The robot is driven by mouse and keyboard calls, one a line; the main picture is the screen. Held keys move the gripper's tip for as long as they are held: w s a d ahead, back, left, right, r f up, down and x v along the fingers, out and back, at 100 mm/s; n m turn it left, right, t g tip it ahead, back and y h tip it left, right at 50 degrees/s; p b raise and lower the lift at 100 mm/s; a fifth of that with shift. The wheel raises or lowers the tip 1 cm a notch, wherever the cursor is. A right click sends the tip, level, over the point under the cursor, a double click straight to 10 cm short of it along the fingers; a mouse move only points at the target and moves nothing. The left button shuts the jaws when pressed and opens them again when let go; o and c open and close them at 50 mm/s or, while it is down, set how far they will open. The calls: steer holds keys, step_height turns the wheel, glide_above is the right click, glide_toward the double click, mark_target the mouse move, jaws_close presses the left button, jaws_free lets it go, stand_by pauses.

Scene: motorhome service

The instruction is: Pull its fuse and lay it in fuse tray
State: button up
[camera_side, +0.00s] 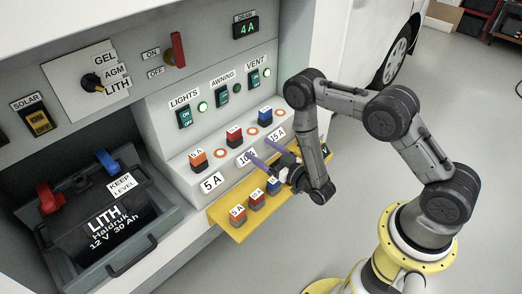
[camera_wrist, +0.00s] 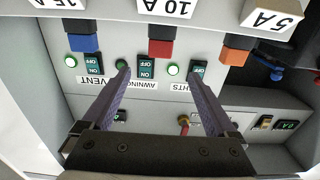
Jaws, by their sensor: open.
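Three fuses stand in a row on the grey ledge: orange (camera_side: 197,159) by the 5 A label, red (camera_side: 234,137) by 10 A, blue (camera_side: 265,116) by 15 A. The orange (camera_wrist: 235,55), red (camera_wrist: 160,47) and blue (camera_wrist: 85,43) fuses also show in the wrist view. The yellow fuse tray (camera_side: 227,229) is below and holds orange, red and blue fuses, the blue partly hidden by my gripper. My gripper (camera_side: 259,149) is open and empty, its purple fingers near the 10 A and 15 A labels. The wrist view shows my gripper (camera_wrist: 157,82) with fingers spread, the red fuse between their lines.
The LIGHTS (camera_side: 184,118), AWNING (camera_side: 222,95) and VENT (camera_side: 253,79) switches are above the fuses. The lights and vent lamps glow bright green; the awning lamp (camera_side: 238,88) is dark. The drain display (camera_side: 246,28) reads 4 A. A battery (camera_side: 100,210) is at left.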

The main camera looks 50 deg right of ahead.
mark_target(237, 132)
steer(key=w, duration=1.3)
steer(key=shift+w+f, duration=0.2)
steer(key=shift+w, duration=0.15)
jaws_close()
stand_by(0.5)
steer(key=shift+r, duration=0.6)
stand_by(0.4)
steer(key=c, duration=0.7)
jaws_free()
jaws_close()
